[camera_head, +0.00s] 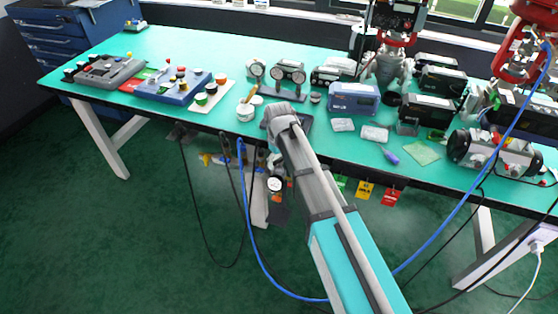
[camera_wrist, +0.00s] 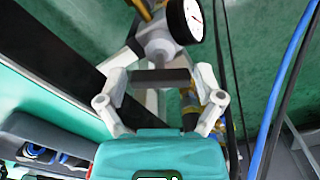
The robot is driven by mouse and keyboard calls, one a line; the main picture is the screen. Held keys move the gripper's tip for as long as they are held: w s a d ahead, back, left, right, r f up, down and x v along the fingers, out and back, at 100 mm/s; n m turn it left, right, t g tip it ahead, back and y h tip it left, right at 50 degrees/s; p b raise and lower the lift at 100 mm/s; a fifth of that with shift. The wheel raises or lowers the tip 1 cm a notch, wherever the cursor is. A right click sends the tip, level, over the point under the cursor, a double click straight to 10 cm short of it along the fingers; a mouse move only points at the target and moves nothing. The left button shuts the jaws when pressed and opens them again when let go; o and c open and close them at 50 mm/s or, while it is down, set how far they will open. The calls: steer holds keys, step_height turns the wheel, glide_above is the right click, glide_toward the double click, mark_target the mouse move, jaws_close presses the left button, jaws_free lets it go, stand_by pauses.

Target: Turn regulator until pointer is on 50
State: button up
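The round white gauge (camera_wrist: 185,20) is at the top of the wrist view, cut by the frame edge. A red pointer shows on it, but the numbers are too small to read. The pale grey regulator body (camera_wrist: 157,45) is beside the gauge. In the head view the gauge (camera_head: 275,183) hangs below the table's front edge. My gripper (camera_wrist: 163,78) has its fingers spread apart, just short of the regulator body. A dark bar lies between the fingers; I cannot tell whether they touch it. In the head view my arm hides the fingers.
The green table (camera_head: 180,45) carries control boxes, gauges and valve parts. Its dark front edge runs close to my arm. Blue hose (camera_head: 243,240) and black cables hang near the gauge. Coloured tags (camera_head: 364,189) hang under the edge. The floor in front is clear.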

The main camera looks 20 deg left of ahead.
steer(key=c, duration=0.8)
steer(key=shift+m, duration=0.3)
steer(key=shift+m, duration=2.6)
steer(key=o, duration=0.9)
steer(key=shift+c, duration=0.2)
